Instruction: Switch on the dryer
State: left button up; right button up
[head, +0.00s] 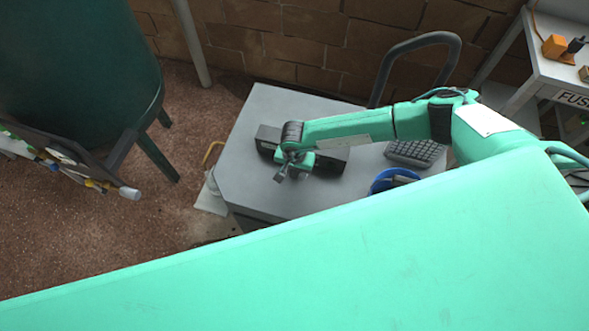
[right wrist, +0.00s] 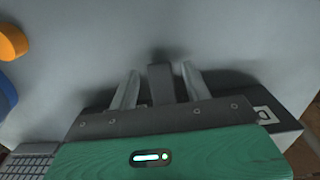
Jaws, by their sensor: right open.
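No part is plainly marked as the dryer; I cannot tell which thing it is. A long dark box (head: 330,161) lies on the grey cabinet top, partly hidden by my right arm. In the right wrist view, the box's end carries a small pale fitting (right wrist: 264,115), perhaps a switch or socket. My right gripper (head: 284,172) is over the cabinet top at the box's near side. Its two fingers are apart in the right wrist view (right wrist: 160,78). A dark grey block (right wrist: 160,84) shows between them; I cannot tell whether it is touched. My left gripper is out of view.
The grey cabinet top (head: 250,185) also bears a keyboard (head: 412,153) and a blue round thing (head: 380,184). A large green tank (head: 80,60) stands at the left. A white shelf (head: 548,68) with an orange plug (head: 555,47) stands at the right.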

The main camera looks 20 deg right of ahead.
grip_shut()
dwell(0.3)
